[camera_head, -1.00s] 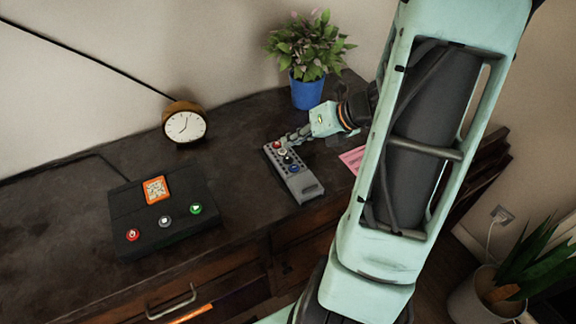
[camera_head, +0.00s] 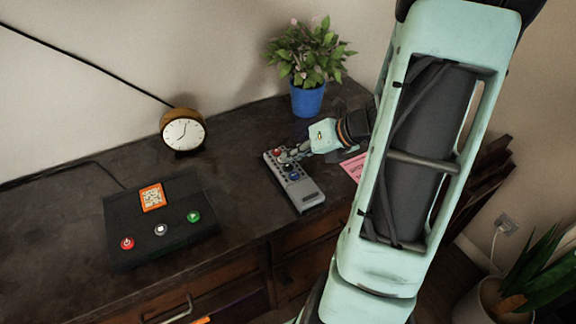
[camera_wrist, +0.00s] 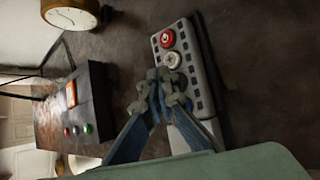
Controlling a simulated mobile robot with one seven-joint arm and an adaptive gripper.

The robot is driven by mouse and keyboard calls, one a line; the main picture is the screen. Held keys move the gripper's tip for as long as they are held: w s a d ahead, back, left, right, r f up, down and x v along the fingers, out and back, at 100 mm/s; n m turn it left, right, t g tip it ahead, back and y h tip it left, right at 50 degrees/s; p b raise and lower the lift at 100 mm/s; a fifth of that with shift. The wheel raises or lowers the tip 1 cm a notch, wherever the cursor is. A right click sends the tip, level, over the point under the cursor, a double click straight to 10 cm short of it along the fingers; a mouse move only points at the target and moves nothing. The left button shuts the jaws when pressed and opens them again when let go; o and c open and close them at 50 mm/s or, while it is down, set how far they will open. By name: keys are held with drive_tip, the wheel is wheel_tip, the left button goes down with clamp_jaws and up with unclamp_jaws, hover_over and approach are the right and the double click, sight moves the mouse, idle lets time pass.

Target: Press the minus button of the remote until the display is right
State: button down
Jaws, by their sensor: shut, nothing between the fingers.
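The grey remote (camera_head: 302,189) lies on the dark dresser top. It has a red button (camera_head: 277,152) near its far end, a blue button (camera_head: 293,176) further down and rows of small dark keys. In the wrist view the remote (camera_wrist: 206,95) shows the red button (camera_wrist: 167,39) and a pale round button (camera_wrist: 172,60) below it. My gripper (camera_head: 288,157) is shut and empty, its fingertips over the upper half of the remote. In the wrist view the fingertips (camera_wrist: 163,82) are just below the pale button. Contact cannot be told. The fingers hide part of the keys. I cannot read a display.
A black box (camera_head: 160,248) with an orange-framed panel (camera_head: 152,197) and red, white and green buttons stands left. A round clock (camera_head: 183,133) and a blue-potted plant (camera_head: 308,98) stand behind. A pink paper (camera_head: 354,167) lies right of the remote. Dresser space between box and remote is clear.

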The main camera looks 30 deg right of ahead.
sight(291, 167)
drive_tip(key=shift+f, duration=0.1)
idle(0.7)
drive_tip(key=shift+f, duration=0.3)
drive_tip(key=shift+f+b, duration=0.45)
drive_tip(key=shift+f, duration=0.05)
idle(0.6)
idle(0.3)
drive_tip(key=shift+r+p, duration=0.95)
drive_tip(key=shift+p, duration=0.05)
wheel_tip(291, 167, up, 5)
drive_tip(key=p, duration=0.5)
